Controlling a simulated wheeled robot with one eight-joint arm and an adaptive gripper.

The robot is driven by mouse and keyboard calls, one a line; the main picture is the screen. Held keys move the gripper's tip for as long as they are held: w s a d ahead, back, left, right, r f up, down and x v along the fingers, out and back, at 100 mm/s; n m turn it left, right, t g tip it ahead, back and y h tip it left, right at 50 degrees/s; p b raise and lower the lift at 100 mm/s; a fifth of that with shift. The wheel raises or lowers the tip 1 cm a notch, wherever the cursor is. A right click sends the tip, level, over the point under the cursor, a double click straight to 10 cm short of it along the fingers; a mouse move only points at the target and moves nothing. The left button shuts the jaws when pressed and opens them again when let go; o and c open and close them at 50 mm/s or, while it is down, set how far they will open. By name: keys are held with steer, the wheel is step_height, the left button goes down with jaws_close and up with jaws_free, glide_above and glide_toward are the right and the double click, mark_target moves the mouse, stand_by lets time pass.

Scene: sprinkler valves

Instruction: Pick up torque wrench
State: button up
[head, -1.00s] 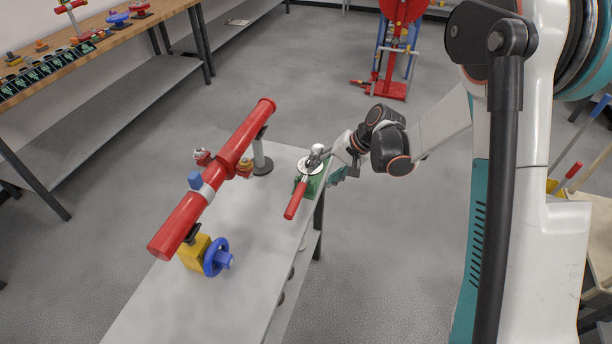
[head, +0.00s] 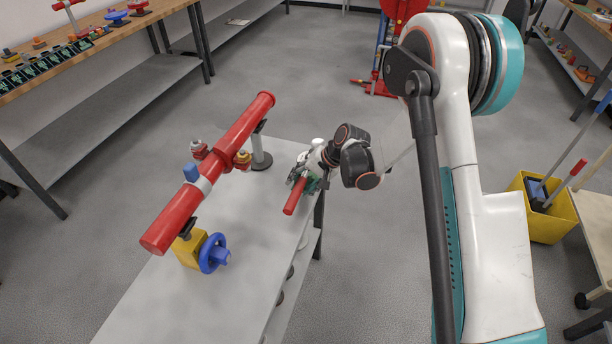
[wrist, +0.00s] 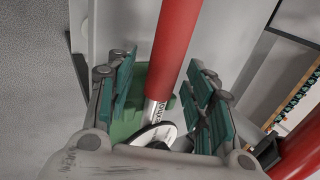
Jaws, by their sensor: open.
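The torque wrench has a red handle (head: 295,196) that shows in the head view at the right edge of the grey bench. In the wrist view its red handle (wrist: 176,45) runs up between the fingers, with a silver lettered shaft and a round dial (wrist: 158,134) below. My gripper (wrist: 165,100) is open, with teal finger pads on either side of the wrench. A green block (wrist: 128,118) lies behind the wrench.
The bench (head: 150,305) is bare at the front. A yellow bucket (head: 545,215) stands on the floor at right.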

steer(key=shift+a+f, duration=0.2)
steer(key=shift+f, duration=0.05)
steer(key=shift+r, duration=0.1)
jaws_close()
steer(key=shift+r, duration=0.1)
step_height(320, 180, up, 20)
steer(key=p, duration=0.5)
stand_by(0.4)
steer(key=shift+r+p, duration=1.35)
steer(key=shift+r, duration=0.55)
